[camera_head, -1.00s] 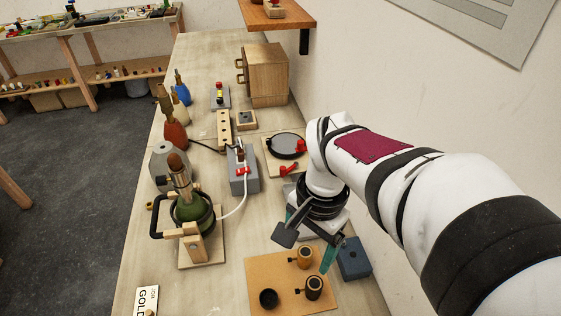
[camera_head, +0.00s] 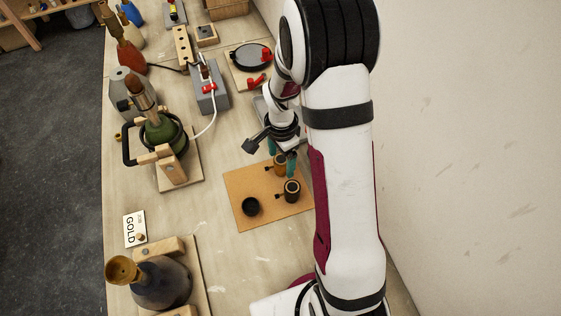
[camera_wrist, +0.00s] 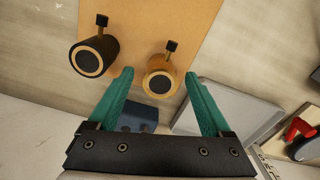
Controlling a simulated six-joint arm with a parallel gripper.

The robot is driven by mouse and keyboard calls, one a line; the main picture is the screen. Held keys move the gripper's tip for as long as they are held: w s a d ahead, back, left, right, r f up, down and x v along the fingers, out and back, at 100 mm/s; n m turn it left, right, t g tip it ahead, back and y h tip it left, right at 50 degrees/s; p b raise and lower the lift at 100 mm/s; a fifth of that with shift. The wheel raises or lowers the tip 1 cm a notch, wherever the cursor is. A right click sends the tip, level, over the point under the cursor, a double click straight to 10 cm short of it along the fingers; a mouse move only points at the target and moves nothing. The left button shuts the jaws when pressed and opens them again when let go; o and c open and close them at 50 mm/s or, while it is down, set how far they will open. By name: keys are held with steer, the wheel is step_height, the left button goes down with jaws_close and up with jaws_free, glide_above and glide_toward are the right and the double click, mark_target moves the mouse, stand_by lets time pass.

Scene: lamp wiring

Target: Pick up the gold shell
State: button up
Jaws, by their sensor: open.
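The gold shell (camera_head: 279,169) is a small gold-brown cup with a black middle and a short dark-tipped stub. It stands on the tan mat (camera_head: 236,180). In the wrist view the gold shell (camera_wrist: 158,83) shows between the tips of the two teal fingers. My gripper (camera_wrist: 159,73) is open, with a visible gap on each side of the shell. In the head view my gripper (camera_head: 281,153) is close over the shell, and a finger partly hides it. The exact height above the shell is hard to tell. A card (camera_head: 134,229) reads "GOLD".
A black shell (camera_head: 292,191) and a black cup (camera_head: 251,206) share the mat; the black shell (camera_wrist: 94,57) is left in the wrist view. A green bottle in a clamp (camera_head: 163,134) and a grey bottle (camera_head: 162,283) stand left.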

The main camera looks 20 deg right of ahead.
steer(key=shift+f, duration=0.3)
jaws_close()
steer(key=shift+r, duration=0.1)
